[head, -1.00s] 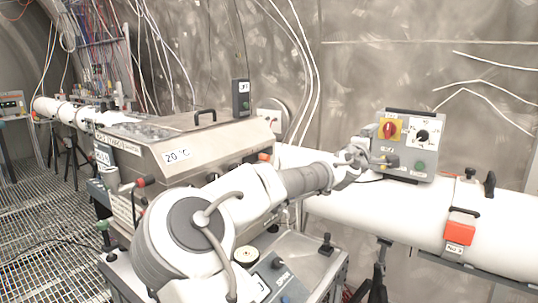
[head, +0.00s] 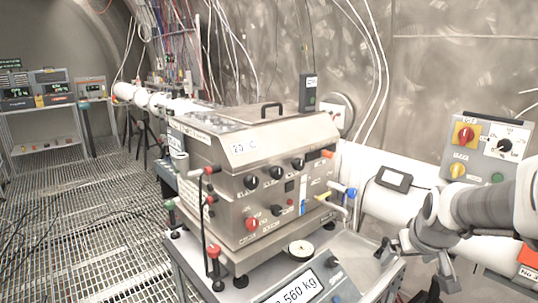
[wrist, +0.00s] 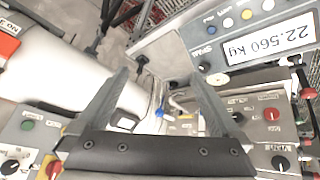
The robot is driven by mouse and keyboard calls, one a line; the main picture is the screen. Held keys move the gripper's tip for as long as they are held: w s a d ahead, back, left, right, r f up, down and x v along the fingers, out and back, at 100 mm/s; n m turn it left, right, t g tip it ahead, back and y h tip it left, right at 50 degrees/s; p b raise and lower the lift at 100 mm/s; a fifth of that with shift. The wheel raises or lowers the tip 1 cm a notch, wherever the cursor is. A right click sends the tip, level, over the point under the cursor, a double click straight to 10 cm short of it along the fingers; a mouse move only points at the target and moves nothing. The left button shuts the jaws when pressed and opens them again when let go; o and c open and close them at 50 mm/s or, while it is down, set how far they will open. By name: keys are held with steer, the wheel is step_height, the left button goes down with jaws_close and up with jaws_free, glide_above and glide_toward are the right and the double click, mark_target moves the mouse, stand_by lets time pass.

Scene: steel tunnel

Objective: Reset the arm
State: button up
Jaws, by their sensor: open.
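The steel machine (head: 262,150) with knobs and levers stands at the centre. A grey switch box (head: 485,148) is on the right.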

steer(key=s+a+r+y, duration=0.1)
steer(key=s+a+r, duration=0.1)
steer(key=s+a, duration=0.5)
steer(key=s+a+r+p, duration=0.1)
steer(key=s+a+r, duration=0.2)
steer(key=s+a, duration=0.5)
steer(key=s, duration=0.3)
steer(key=shift+r+n+g+y, duration=0.3)
steer(key=shift+r+n+y, duration=0.05)
steer(key=shift+n+y, duration=0.05)
steer(key=shift+a, duration=0.1)
stand_by(0.4)
